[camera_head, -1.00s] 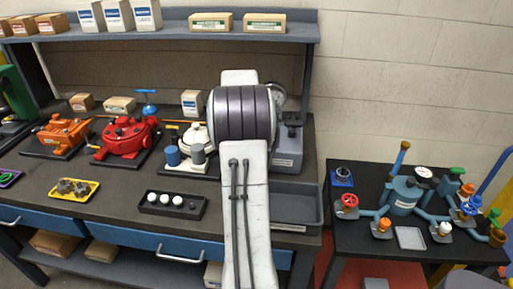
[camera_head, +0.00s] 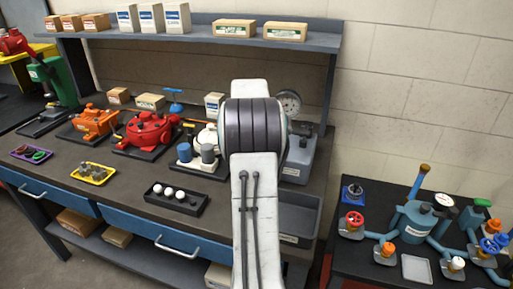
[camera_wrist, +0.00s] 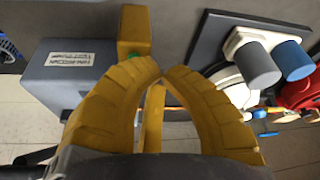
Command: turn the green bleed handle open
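On the dark side table at the right of the head view, a blue-grey vessel with pipes (camera_head: 413,221) carries coloured handles. A green handle (camera_head: 482,203) stands at the back right of it; I cannot tell whether it is the bleed handle. My arm fills the middle of the head view and hides my gripper there. In the wrist view my yellow gripper fingers (camera_wrist: 162,73) curve together with their tips meeting, and nothing shows held. A small green part (camera_wrist: 133,55) on a yellow block (camera_wrist: 139,27) shows behind the left finger, partly hidden.
A shelf (camera_head: 200,38) with boxes is above. A red valve wheel (camera_head: 354,219) is at the side table's left.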

